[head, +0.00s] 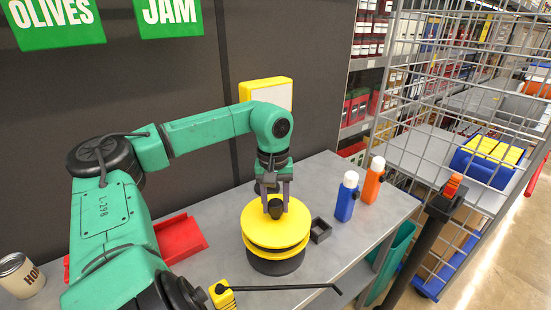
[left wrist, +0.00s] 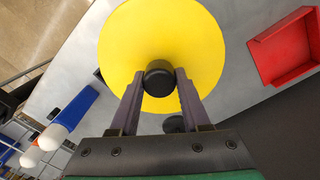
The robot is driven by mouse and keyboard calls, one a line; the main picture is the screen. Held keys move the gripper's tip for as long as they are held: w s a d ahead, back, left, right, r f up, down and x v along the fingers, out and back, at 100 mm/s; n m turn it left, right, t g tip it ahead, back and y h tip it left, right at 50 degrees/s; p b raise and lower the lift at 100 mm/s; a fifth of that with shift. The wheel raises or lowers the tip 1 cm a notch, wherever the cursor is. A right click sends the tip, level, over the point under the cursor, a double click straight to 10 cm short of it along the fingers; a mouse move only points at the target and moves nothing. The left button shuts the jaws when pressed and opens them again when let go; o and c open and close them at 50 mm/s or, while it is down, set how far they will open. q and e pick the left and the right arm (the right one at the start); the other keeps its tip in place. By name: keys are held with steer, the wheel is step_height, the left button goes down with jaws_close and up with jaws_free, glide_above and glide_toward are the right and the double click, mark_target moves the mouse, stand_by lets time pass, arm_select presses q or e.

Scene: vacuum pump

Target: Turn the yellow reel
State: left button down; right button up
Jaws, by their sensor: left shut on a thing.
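The yellow reel (head: 258,235) sits on a dark round base on the grey table, with a black knob (head: 275,209) at its middle. My left gripper (head: 275,198) comes down from above and is shut on the knob. In the left wrist view the reel (left wrist: 165,35) is a broad yellow disc, and the black knob (left wrist: 158,78) sits between the two fingers of my left gripper (left wrist: 158,85). My right gripper is not in view.
A red tray (head: 181,238) lies left of the reel. A small dark square holder (head: 319,230), a blue bottle (head: 346,197) and an orange bottle (head: 373,181) stand to the right. A black rod with a yellow handle (head: 222,295) lies in front. A wire cart (head: 450,120) stands beyond the table.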

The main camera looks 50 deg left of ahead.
arm_select(q)
steer(key=shift+r, duration=0.1)
steer(key=shift+c, duration=1.8)
jaws_free()
step_height(320, 180, up, 14)
steer(key=shift+s+a+r, duration=0.15)
steer(key=shift+s+r, duration=0.05)
steer(key=shift+r, duration=0.05)
steer(key=shift+p, duration=0.3)
